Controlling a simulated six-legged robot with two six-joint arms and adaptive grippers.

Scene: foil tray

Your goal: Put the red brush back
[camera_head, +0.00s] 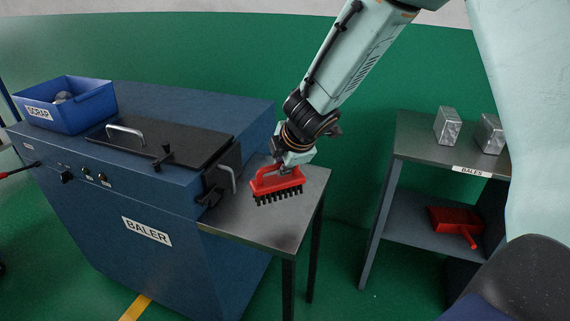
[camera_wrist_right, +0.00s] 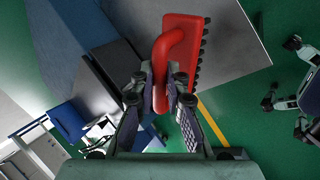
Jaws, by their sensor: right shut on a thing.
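The red brush (camera_head: 277,183) has a red handle and black bristles that point down. My right gripper (camera_head: 284,172) is shut on its handle and holds it over the small grey side table (camera_head: 262,222) beside the baler. I cannot tell whether the bristles touch the table. The right wrist view also shows the brush (camera_wrist_right: 181,40), with its looped handle between my right fingers (camera_wrist_right: 161,95). A red dustpan (camera_head: 455,222) lies on the lower shelf of the rack at the right. My left gripper does not show in the head view.
The blue baler (camera_head: 120,200) with a dark lid stands at the left, with a blue scrap bin (camera_head: 67,104) on top. The rack's top shelf (camera_head: 420,140) holds two metal bales (camera_head: 447,126). Green floor lies open between the side table and the rack.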

